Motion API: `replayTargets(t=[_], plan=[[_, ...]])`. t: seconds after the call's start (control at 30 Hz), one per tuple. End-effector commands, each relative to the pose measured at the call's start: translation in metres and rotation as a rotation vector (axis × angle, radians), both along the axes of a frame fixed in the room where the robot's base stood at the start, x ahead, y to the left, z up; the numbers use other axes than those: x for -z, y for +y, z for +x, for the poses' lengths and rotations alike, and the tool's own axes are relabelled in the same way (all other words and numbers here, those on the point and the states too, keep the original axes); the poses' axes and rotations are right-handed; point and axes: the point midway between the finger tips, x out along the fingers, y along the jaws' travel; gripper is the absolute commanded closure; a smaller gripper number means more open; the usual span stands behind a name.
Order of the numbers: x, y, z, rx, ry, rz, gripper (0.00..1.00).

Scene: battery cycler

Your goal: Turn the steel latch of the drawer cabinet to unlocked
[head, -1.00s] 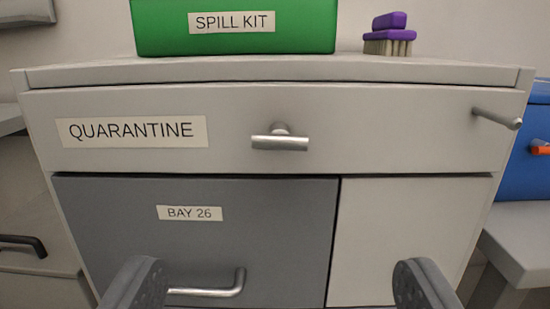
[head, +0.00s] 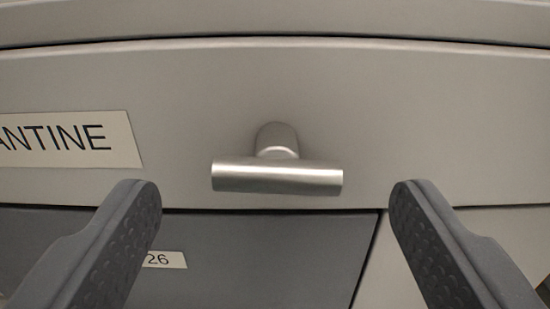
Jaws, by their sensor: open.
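The steel latch (head: 277,176) is a short T-shaped bar on a stub, in the middle of the top panel of the drawer cabinet (head: 350,120). Its bar lies about level. My gripper (head: 276,190) is open, with one grey finger to the left of the latch and one to the right. Both fingertips are apart from the bar, with clear space on each side. Nothing is between the fingers except the view of the latch and the panel.
A cut-off label (head: 70,140) ending in "ANTINE" is left of the latch. Below is a dark grey drawer front (head: 270,250) with a label ending in "26" (head: 165,259). The cabinet's top edge (head: 280,22) runs above.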

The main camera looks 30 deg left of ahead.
Motion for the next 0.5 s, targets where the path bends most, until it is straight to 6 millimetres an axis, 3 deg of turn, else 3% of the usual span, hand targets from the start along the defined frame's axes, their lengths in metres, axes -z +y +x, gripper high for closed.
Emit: replayTargets(t=[0.5], plan=[[-0.0013,0.0061,0.0093,0.001,-0.002,0.0,0.27]])
